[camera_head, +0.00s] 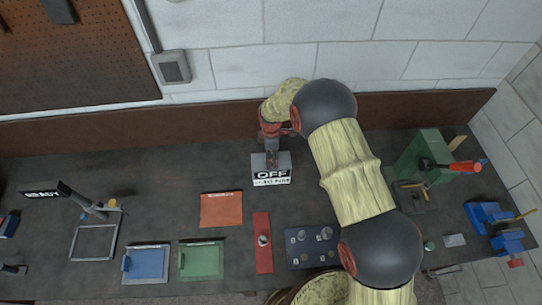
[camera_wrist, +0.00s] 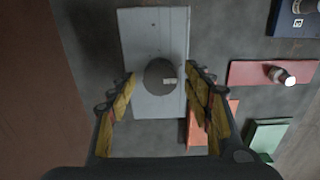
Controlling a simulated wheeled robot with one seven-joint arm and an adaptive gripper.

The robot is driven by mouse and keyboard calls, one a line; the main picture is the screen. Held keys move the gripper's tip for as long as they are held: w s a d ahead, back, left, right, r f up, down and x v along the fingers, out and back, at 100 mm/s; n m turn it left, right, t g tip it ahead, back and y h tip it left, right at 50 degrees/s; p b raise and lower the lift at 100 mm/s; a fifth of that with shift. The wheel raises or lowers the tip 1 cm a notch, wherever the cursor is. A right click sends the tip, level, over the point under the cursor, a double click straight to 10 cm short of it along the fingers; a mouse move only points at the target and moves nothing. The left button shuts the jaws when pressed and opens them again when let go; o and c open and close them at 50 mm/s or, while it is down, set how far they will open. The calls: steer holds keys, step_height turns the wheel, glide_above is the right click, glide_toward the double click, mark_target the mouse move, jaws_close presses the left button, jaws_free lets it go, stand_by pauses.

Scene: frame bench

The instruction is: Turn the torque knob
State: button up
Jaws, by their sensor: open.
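A light grey box (camera_head: 271,176) stands on the bench with a front label that reads OFF above smaller text. In the wrist view its pale top (camera_wrist: 158,30) carries a round dark knob (camera_wrist: 156,84) with a small light mark at its right side. I take this as the torque knob. My gripper (camera_head: 271,150) points down over the box and hides the knob in the head view. In the wrist view my gripper (camera_wrist: 160,72) is open, with one finger on each side of the knob. I cannot tell whether the fingertips are level with it or touch it.
A red plate (camera_head: 263,255) with a knob and a dark panel (camera_head: 300,258) with several knobs lie nearer the front edge. An orange sheet (camera_head: 221,210) lies left of them. A green machine (camera_head: 423,152) stands at right. A brown back board (camera_head: 200,115) runs behind.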

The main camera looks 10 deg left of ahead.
steer(key=c, duration=0.4)
steer(key=c, duration=0.7)
steer(key=shift+c, duration=0.3)
